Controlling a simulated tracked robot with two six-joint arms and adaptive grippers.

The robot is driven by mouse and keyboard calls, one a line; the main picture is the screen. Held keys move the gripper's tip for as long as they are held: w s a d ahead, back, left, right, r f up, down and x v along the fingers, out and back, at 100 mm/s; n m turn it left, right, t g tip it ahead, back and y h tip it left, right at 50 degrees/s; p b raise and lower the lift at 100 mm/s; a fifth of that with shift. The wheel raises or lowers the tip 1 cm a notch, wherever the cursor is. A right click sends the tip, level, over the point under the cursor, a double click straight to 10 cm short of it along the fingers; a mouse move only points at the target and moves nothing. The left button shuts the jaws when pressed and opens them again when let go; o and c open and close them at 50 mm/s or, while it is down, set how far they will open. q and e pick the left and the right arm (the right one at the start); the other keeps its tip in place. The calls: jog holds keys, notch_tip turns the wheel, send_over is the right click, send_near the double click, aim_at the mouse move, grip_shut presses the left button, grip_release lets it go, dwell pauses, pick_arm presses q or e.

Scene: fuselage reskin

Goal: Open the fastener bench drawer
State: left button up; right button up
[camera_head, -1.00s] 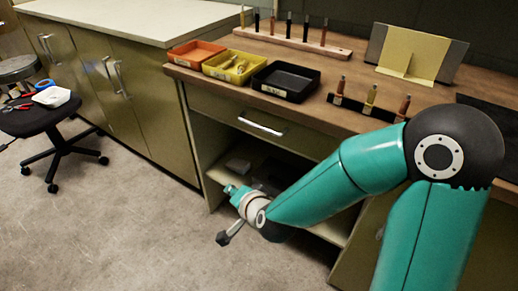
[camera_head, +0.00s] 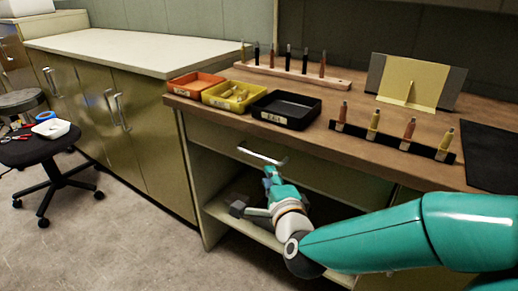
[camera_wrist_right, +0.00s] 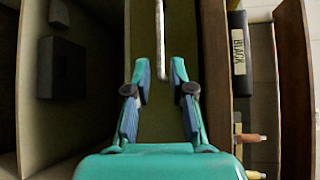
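The drawer front (camera_head: 330,180) is an olive panel under the wooden top of the fastener bench (camera_head: 225,122). It looks flush with the bench. Its pale bar handle (camera_head: 262,157) also shows in the right wrist view (camera_wrist_right: 159,35). My right gripper (camera_head: 271,174) is just below the handle in the head view. In the right wrist view my right gripper (camera_wrist_right: 157,75) has its two fingers apart, with the near end of the handle in line between the tips. Contact with the handle cannot be told. My left gripper is not in view.
On the bench top are orange (camera_head: 195,85), yellow (camera_head: 232,95) and black (camera_head: 286,109) bins, and racks of upright fasteners. An open shelf (camera_head: 225,213) lies below the drawer. A stool (camera_head: 55,150) stands at the left on clear floor.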

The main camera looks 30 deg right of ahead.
aim_at(259, 157)
jog(key=b+x, duration=0.1)
jog(key=x, duration=1.1)
jog(key=shift+f, duration=0.1)
jog(key=shift+a, duration=0.1)
grip_shut()
jog(key=shift+s, duration=0.1)
